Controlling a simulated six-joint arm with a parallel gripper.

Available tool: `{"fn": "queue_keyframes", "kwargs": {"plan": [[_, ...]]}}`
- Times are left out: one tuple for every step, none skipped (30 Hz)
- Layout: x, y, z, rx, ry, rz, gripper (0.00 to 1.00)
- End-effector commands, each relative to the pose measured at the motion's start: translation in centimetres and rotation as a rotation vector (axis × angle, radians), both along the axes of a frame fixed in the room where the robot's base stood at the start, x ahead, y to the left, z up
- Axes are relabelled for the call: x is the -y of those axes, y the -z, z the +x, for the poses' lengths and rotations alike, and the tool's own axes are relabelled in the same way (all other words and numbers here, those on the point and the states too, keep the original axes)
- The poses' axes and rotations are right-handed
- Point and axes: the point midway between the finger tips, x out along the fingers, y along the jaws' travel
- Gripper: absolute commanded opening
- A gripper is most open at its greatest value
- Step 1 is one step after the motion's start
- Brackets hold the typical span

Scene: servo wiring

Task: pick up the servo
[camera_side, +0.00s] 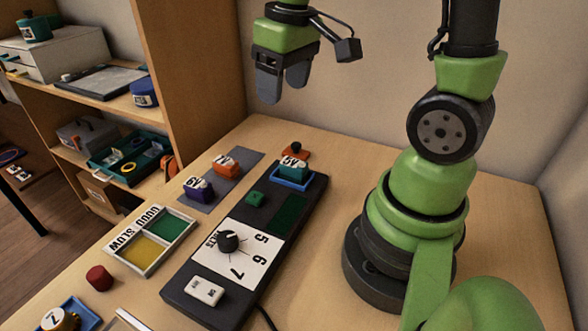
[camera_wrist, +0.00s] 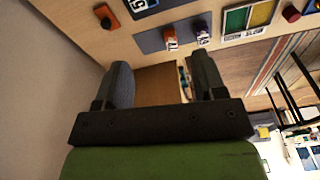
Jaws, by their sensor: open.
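Three labelled servo-like blocks show in the side view. A purple one (camera_side: 198,189) and an orange one (camera_side: 226,164) sit on a grey mat (camera_side: 238,177). A teal one (camera_side: 292,168) sits in a blue holder (camera_side: 295,183) at the far end of the dark tester (camera_side: 188,301). In the wrist view the orange block (camera_wrist: 171,42) and purple block (camera_wrist: 203,37) lie beyond the fingers. My gripper (camera_side: 283,88) is open and empty, high above the far end of the table; its fingers (camera_wrist: 161,68) also show in the wrist view.
The tester has a black dial (camera_side: 228,241) and a white switch (camera_side: 204,291). A tray with green and yellow sections (camera_side: 150,272) lies left of it, near a red knob (camera_side: 99,277). A wooden shelf (camera_side: 188,85) stands behind left. An orange piece with a black knob (camera_side: 296,151) is behind the holder.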

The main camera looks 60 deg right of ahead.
Motion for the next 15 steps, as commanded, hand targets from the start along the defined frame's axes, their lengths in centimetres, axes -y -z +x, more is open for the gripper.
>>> {"fn": "queue_keyframes", "kwargs": {"plan": [[1.1, 1.7, 0.5, -0.062, -0.018, -0.003, 0.64], [1.6, 2.6, 0.7, -0.09, -0.034, -0.004, 0.64], [2.3, 3.7, 0.8, -0.126, -0.054, -0.006, 0.64], [2.8, 4.5, 0.9, -0.15, -0.067, -0.004, 0.64], [3.2, 5.2, 1.0, -0.172, -0.081, -0.003, 0.64], [3.7, 6.1, 1.0, -0.197, -0.098, -0.001, 0.64], [4.0, 6.6, 1.0, -0.213, -0.106, 0.001, 0.64], [4.2, 7.1, 1.0, -0.227, -0.115, 0.003, 0.64], [4.5, 7.6, 1.0, -0.241, -0.125, 0.005, 0.64], [4.6, 7.9, 1.0, -0.249, -0.132, 0.007, 0.64], [4.7, 8.2, 1.0, -0.256, -0.136, 0.008, 0.64], [4.8, 8.6, 0.9, -0.263, -0.14, 0.009, 0.64], [4.9, 9.0, 0.9, -0.265, -0.143, 0.009, 0.64], [4.9, 9.4, 0.8, -0.268, -0.143, 0.011, 0.64], [4.9, 10.1, 0.7, -0.27, -0.144, 0.012, 0.64]]}}
